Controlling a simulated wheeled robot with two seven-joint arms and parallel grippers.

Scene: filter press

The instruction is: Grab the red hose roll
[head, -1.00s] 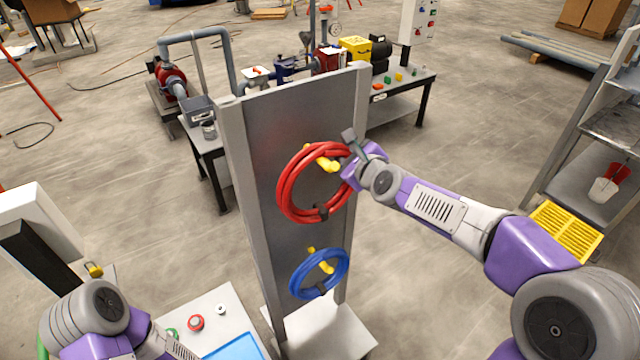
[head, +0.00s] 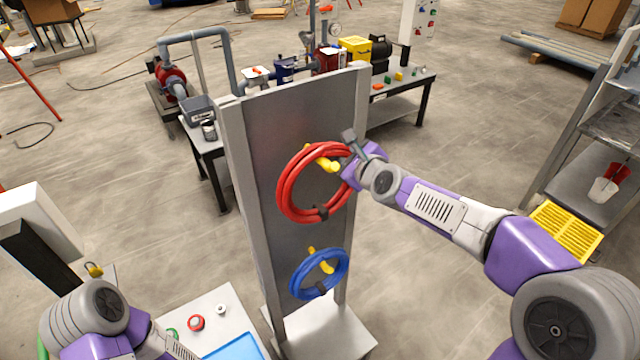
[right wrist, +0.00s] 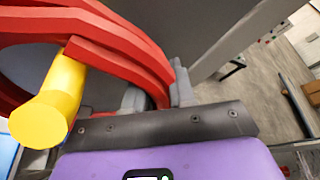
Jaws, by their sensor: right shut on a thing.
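The red hose roll (head: 284,190) hangs on a yellow peg (head: 331,165) on the upper part of a grey upright panel. My right gripper (head: 350,150) is at the roll's upper right side and is shut on it. In the right wrist view the red hose roll (right wrist: 120,48) runs down between the grey fingers (right wrist: 155,97), with the yellow peg (right wrist: 45,110) close at the left. The fingertips are partly hidden by the hose and the gripper body. In the head view my left arm shows at the lower left, with its gripper out of view.
A blue hose roll (head: 302,283) hangs on a lower yellow peg on the same panel (head: 285,120). A workbench (head: 405,88) with pumps and pipes stands behind it. A yellow crate (head: 566,232) and a shelf are at the right. Open floor lies right of the panel.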

